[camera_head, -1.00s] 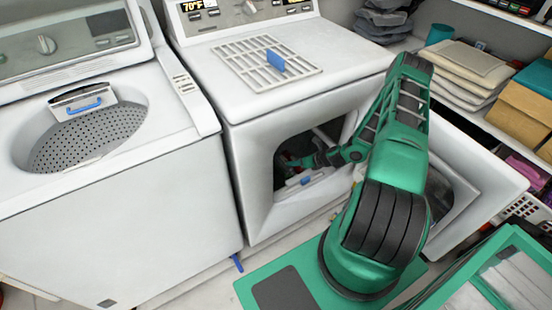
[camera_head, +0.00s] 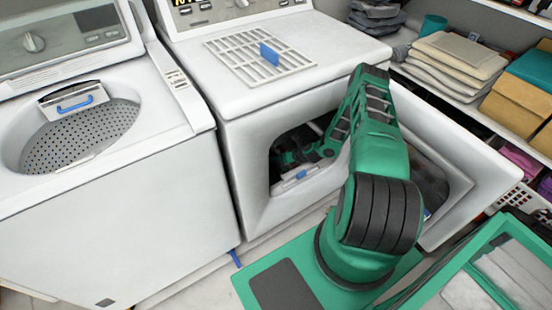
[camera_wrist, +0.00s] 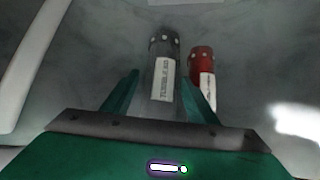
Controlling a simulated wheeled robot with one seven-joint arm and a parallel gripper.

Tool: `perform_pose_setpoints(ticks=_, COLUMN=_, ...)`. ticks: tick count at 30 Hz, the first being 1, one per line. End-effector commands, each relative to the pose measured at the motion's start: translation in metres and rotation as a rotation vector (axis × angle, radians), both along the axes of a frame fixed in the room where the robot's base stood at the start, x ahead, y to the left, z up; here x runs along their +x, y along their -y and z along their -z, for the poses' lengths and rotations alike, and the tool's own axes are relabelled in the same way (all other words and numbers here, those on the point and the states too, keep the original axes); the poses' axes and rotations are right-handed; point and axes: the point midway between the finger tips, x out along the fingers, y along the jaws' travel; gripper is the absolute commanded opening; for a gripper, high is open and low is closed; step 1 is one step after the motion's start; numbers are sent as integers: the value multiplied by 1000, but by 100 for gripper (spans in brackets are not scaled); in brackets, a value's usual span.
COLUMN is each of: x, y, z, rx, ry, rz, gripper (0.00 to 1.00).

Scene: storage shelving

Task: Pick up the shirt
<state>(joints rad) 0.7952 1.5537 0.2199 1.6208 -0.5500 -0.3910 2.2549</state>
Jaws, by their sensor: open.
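I cannot make out a shirt for certain in either view. My gripper (camera_wrist: 161,73) is inside the front opening of the dryer (camera_head: 245,155), with its two green fingers apart. In the wrist view, a dark grey cylinder-like thing with a white label (camera_wrist: 163,80) lies ahead of and between the fingers; I see no grip on it. A red thing with a white label (camera_wrist: 201,68) is just right of it. The dryer's grey inner wall surrounds them. In the head view, my forearm and the shadow hide most of the dryer's inside.
The dryer door (camera_head: 475,185) is open to the right of my arm. A washer (camera_head: 100,215) with an open top stands left. A white rack with a blue handle (camera_head: 270,53) lies on the dryer. Shelves at right hold folded cloths (camera_head: 460,55) and boxes.

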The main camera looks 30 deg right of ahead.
Motion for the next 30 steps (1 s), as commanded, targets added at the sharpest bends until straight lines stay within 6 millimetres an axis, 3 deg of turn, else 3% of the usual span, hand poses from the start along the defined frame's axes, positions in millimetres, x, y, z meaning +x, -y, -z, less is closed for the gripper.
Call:
perform_pose_setpoints(ticks=8, x=3, y=-1, z=3, rx=1, ry=0, rz=1, gripper=53)
perform_pose_setpoints(ticks=13, x=3, y=-1, z=3, rx=0, ry=0, rz=0, gripper=18)
perform_pose_setpoints(ticks=23, x=2, y=-1, z=1, rx=1, ry=1, rz=1, gripper=18)
perform_pose_setpoints(ticks=30, x=0, y=-1, z=-17, rx=1, ry=2, rz=1, gripper=17)
